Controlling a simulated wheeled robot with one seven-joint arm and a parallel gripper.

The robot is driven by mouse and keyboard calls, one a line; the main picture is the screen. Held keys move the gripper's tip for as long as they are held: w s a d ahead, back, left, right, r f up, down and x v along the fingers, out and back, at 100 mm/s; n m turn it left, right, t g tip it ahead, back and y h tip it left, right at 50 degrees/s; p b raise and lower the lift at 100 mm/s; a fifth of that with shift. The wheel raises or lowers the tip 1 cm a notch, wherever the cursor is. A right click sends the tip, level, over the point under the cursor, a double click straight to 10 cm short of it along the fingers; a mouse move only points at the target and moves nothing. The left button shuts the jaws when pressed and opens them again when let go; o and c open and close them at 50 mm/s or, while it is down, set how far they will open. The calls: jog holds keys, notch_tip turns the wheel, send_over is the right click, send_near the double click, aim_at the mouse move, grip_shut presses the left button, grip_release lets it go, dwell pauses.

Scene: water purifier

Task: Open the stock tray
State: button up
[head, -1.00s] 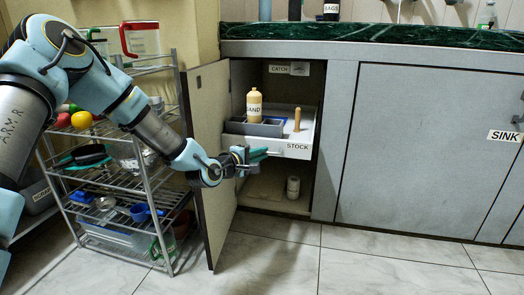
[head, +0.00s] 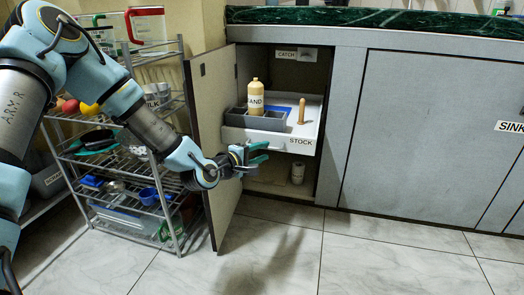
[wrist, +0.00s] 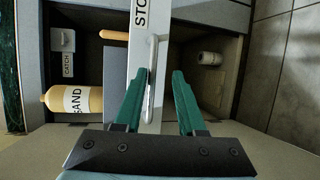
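The stock tray (head: 302,143) is a white pull-out tray with the word STOCK on its front, inside the open cabinet. It appears partly drawn out, its front near the cabinet opening. My gripper (head: 266,153) is at the tray front, left of the label, with its teal fingers spread. In the wrist view, my gripper (wrist: 158,80) has its fingertips on either side of the tray's metal handle (wrist: 151,80). The handle lies nearer the left finger; whether it touches is unclear. The tray carries a sand bottle (head: 255,98), a grey caddy (head: 268,123) and a wooden peg (head: 302,110).
The open cabinet door (head: 216,125) stands left of the tray, close to my arm. A wire shelf rack (head: 160,190) stands left of the door. A white roll (head: 298,173) lies below the tray. The floor (head: 300,245) in front is clear.

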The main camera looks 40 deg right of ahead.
jog(key=shift+r, duration=0.2)
jog(key=p+v, duration=0.3)
jog(key=v, duration=0.7)
jog(key=shift+a+p, duration=0.35)
